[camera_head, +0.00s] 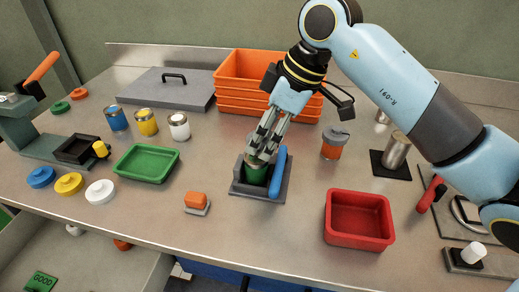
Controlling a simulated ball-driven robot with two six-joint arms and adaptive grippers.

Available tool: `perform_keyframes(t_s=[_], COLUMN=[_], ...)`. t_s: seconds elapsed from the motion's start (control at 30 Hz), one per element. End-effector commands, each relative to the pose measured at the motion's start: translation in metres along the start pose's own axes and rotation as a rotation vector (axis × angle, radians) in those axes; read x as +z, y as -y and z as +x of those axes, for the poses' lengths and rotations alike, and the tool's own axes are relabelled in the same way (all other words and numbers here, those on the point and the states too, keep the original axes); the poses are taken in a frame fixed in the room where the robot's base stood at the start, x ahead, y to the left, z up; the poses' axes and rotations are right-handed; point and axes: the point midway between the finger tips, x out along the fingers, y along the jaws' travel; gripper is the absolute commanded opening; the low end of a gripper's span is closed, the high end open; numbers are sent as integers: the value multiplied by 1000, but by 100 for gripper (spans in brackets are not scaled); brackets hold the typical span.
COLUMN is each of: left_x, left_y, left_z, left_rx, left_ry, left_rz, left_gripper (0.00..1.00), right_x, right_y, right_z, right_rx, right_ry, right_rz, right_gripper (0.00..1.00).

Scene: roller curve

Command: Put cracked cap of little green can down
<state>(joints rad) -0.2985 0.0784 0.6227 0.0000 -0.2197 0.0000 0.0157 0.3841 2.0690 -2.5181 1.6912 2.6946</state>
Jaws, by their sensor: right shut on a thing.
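A little green can (255,174) stands in a dark grey holder (240,188) with a blue lever (278,172) at the middle of the bench. My right gripper (262,150) comes down from the upper right, with its fingertips at the top of this can. It is shut on the can's cap, which the fingers mostly hide. I cannot make out the crack. My left gripper is not in view.
A green tray (121,165) is left of the holder and a red tray (331,237) right of it. Stacked orange crates (232,95) stand behind, an orange can (331,151) to the right. Loose caps (100,191) lie at left.

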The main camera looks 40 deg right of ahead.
Motion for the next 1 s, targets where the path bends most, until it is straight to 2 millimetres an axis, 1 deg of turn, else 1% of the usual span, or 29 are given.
perform_keyframes(t_s=[0.03, 0.13, 0.23, 0.3, 0.4, 0.5, 0.63, 0.67, 0.83, 1.0], left_x=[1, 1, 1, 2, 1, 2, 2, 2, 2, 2], left_y=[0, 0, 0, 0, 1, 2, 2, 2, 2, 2], left_z=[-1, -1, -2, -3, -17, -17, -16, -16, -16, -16], left_rx=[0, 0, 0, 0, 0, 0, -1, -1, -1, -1], left_ry=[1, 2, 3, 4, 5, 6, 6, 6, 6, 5], left_rz=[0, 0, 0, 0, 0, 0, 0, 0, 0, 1], left_gripper=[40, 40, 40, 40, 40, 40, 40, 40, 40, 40], right_x=[-5, -8, -5, 0, 3, 5, 6, 6, 6, 6], right_y=[-2, -5, -5, -4, -5, -5, -6, -5, -6, -6], right_z=[6, 12, 22, 33, 40, 45, 47, 47, 47, 46], right_rx=[-2, -1, -2, -3, -2, 1, 1, 1, 1, 1], right_ry=[-1, 1, 4, 5, 5, 2, 2, 2, 2, 2], right_rz=[2, -1, 0, 1, 2, -2, -2, -2, -2, -2], right_gripper=[42, 42, 42, 42, 42, 42, 42, 57, 79, 79])
